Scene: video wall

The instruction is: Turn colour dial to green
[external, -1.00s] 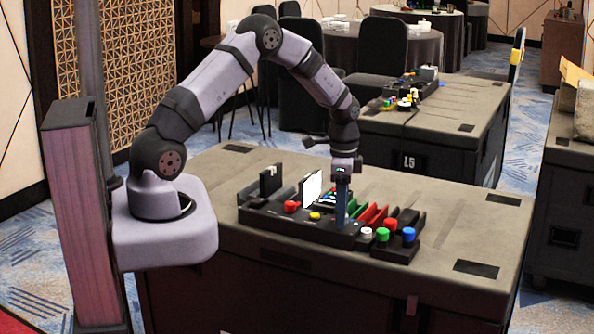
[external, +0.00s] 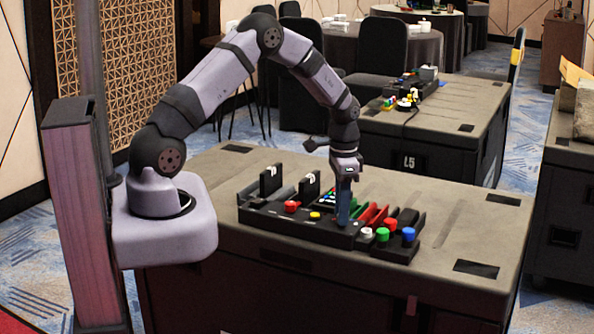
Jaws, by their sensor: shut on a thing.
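A black control panel (external: 266,212) lies on the grey case top. It carries a red button (external: 291,206) and a yellow button (external: 315,216). My gripper (external: 343,221) points straight down at the panel's right part, right of the yellow button. Its fingers are shut, low against the panel, on what seems to be the colour dial. The dial itself is hidden by the fingers, so its pointer and setting cannot be read. An upright black card-like plate (external: 311,187) with a small white mark stands behind the yellow button.
A block with white (external: 366,233), green (external: 382,234), red (external: 390,223) and blue (external: 408,234) knobs sits close right of my gripper. Red and green bins (external: 371,214) stand behind. A second dark plate (external: 270,181) stands at left. The case top is clear at right.

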